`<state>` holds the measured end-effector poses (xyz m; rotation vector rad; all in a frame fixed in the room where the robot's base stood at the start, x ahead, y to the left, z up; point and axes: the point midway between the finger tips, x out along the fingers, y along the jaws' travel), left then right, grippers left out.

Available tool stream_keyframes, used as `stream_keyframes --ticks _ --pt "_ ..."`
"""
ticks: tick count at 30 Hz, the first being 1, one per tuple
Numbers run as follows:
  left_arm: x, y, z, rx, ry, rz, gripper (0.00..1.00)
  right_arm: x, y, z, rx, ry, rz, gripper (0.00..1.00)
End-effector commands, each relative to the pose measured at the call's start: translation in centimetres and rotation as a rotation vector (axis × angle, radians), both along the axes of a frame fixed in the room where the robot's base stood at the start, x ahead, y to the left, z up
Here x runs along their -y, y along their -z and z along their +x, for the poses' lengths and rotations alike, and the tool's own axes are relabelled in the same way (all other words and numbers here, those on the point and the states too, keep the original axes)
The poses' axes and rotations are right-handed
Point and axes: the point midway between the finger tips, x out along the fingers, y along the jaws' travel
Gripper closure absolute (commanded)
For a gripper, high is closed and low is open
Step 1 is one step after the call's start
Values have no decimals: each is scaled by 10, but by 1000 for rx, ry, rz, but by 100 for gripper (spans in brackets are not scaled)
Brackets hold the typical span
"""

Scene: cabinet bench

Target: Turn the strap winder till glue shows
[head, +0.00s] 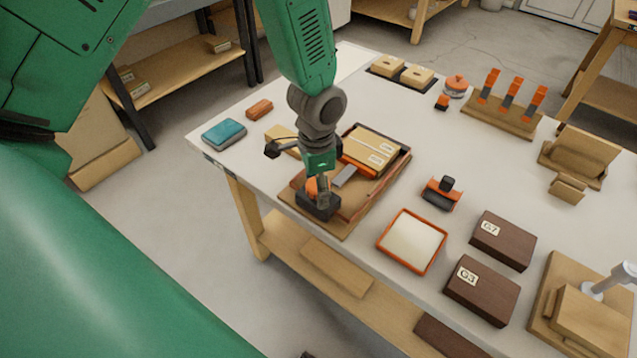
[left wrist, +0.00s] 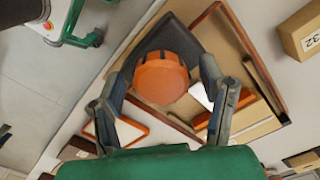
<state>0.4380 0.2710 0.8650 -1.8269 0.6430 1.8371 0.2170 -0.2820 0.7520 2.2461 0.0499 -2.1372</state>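The strap winder has a round orange knob (head: 313,187) and a dark housing (head: 318,206), at the near corner of a wooden board (head: 340,230). The knob also shows in the left wrist view (left wrist: 162,78), with the dark housing (left wrist: 172,35) around its far side. My left gripper (head: 322,188) points down over the knob. In the left wrist view its fingers (left wrist: 168,92) are spread, one on each side of the knob, with gaps visible. Whether either finger touches it I cannot tell. A brown wooden frame (left wrist: 250,65) lies beside the winder. I cannot make out any glue. My right gripper is not in view.
A labelled tan box (head: 372,150) stands behind the winder. An orange-rimmed tray (head: 381,243), an orange-black tool (head: 441,195) and dark boxes (head: 503,240) lie to the right. A teal box (head: 224,134) is at the left. The bench's front edge is close.

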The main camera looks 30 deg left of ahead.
Motion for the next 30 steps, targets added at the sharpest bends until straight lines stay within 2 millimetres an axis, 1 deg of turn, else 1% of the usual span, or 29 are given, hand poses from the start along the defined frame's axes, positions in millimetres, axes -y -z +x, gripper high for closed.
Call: stream_keyframes --ticks 5,8,11,18,21,25,30 --pt "0 -2 1 3 -1 -1 36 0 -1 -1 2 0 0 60" --pt "0 -9 2 4 -1 -1 36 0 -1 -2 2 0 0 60" --pt "0 -25 3 7 -2 -2 36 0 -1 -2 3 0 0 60" --pt "0 -77 3 7 -1 -1 36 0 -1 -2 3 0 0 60" --pt "0 -95 3 6 -2 -2 36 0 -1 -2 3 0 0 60" --pt "0 -111 3 3 -2 -1 36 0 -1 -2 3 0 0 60" --pt "0 -119 2 1 -1 -1 36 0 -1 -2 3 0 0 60"
